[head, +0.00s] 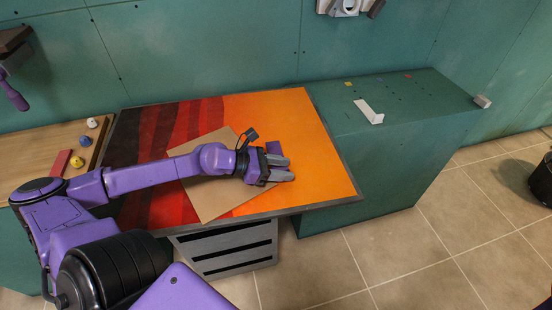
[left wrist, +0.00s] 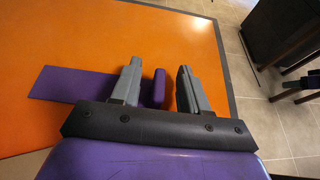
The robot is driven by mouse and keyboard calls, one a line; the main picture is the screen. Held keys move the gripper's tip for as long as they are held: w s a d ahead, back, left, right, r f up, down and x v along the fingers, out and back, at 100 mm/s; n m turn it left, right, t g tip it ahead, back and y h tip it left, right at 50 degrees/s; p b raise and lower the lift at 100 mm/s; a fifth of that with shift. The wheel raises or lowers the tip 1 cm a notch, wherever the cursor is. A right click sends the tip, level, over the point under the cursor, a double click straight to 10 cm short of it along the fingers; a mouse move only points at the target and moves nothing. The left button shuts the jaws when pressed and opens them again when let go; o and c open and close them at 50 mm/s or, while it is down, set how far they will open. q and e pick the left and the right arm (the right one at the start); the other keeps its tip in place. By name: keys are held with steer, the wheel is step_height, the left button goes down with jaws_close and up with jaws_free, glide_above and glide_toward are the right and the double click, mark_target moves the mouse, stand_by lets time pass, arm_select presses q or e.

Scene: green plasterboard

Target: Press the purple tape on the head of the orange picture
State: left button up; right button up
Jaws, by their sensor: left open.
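The orange picture (head: 300,125) lies flat on the table, black and dark red at left, orange at right. A brown sheet (head: 205,198) lies partly over it. My left gripper (head: 287,168) is open, low over the orange part. A flat purple tape strip (left wrist: 70,84) lies on the orange surface left of the fingers in the left wrist view. It shows just behind the fingers in the head view (head: 273,147). In the left wrist view a purple piece (left wrist: 158,88) stands up between the fingers; I cannot tell whether it joins the strip. My right gripper is not in view.
A green block (head: 400,150) stands right of the table, with a white bracket (head: 370,111) on top. A wooden surface (head: 50,145) at left holds small coloured balls and a red block (head: 61,162). A green wall rises behind.

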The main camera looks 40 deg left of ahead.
arm_select(q)
steer(key=v, duration=1)
steer(key=shift+s+a+r, duration=0.1)
steer(key=shift+s, duration=0.05)
